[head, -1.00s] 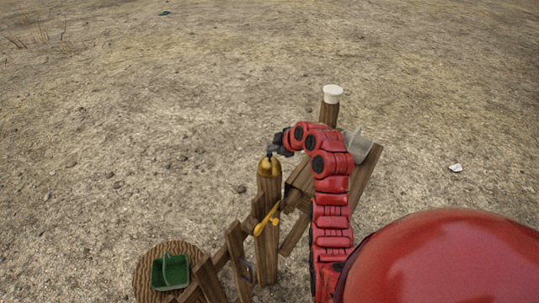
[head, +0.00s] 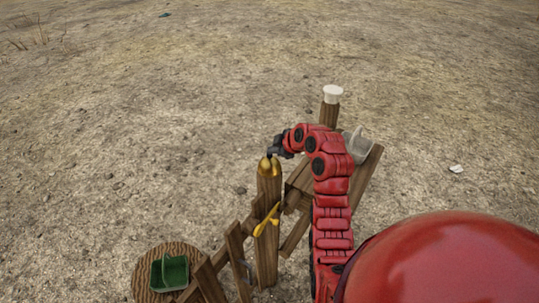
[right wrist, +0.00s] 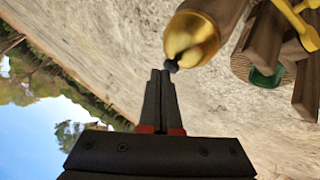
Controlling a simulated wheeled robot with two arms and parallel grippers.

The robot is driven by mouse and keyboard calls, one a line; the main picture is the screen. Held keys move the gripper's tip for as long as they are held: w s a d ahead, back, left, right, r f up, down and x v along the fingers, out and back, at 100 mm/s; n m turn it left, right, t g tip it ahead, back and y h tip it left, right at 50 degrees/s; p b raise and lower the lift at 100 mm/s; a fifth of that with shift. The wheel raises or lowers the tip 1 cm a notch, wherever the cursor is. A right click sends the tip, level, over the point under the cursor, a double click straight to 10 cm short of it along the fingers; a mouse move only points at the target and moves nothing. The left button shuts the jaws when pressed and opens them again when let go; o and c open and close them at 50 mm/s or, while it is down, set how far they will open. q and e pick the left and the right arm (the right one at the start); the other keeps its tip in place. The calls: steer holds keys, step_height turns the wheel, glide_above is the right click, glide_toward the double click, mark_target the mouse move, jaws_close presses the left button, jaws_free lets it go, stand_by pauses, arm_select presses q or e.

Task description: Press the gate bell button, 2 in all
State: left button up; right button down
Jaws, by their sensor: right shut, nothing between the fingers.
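The gate bell (head: 269,167) is a brass dome on top of a wooden post. In the right wrist view the bell (right wrist: 193,36) is at the upper middle, with a small dark button (right wrist: 172,66) at its tip. My right gripper (head: 273,153) is shut and empty, just above the bell. In the right wrist view its fingertips (right wrist: 160,73) are right beside the button; I cannot tell whether they touch it. My left gripper is not in view.
A yellow handle (head: 267,219) is on the bell post. A green basket (head: 170,273) stands on a round wooden top at the lower left. A white-capped post (head: 332,94) and a grey container (head: 356,145) are to the right. Open dirt surrounds the fence.

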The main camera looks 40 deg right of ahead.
steer(key=shift+f, duration=0.2)
steer(key=shift+r, duration=0.1)
stand_by(0.4)
steer(key=shift+r+b, duration=0.4)
steer(key=shift+r, duration=0.5)
step_height(320, 180, up, 5)
stand_by(0.3)
stand_by(0.7)
